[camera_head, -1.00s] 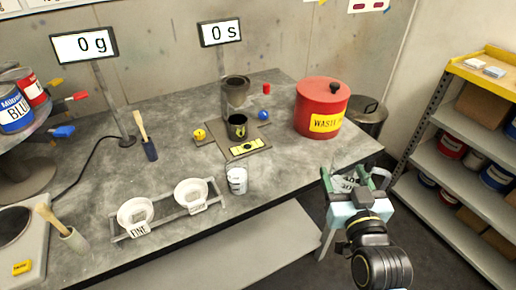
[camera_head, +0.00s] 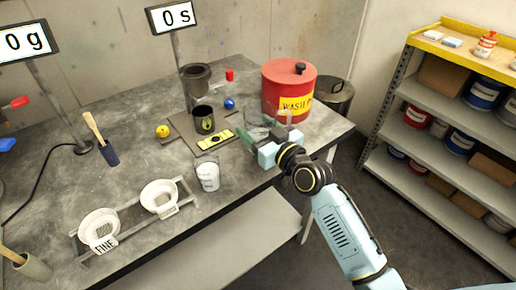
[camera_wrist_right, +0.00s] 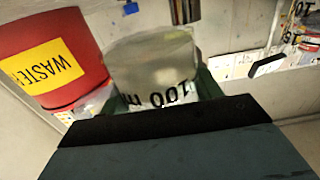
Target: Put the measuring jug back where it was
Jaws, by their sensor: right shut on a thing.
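The measuring jug (camera_wrist_right: 152,68) is clear, with black "100 ml" lettering that reads upside down in the right wrist view. My right gripper (camera_wrist_right: 158,95) is shut on it, with green fingers at its sides. I cannot tell whether the jug touches the tabletop. My left gripper is not in view.
The red waste bin (camera_head: 288,92) stands close to the jug.

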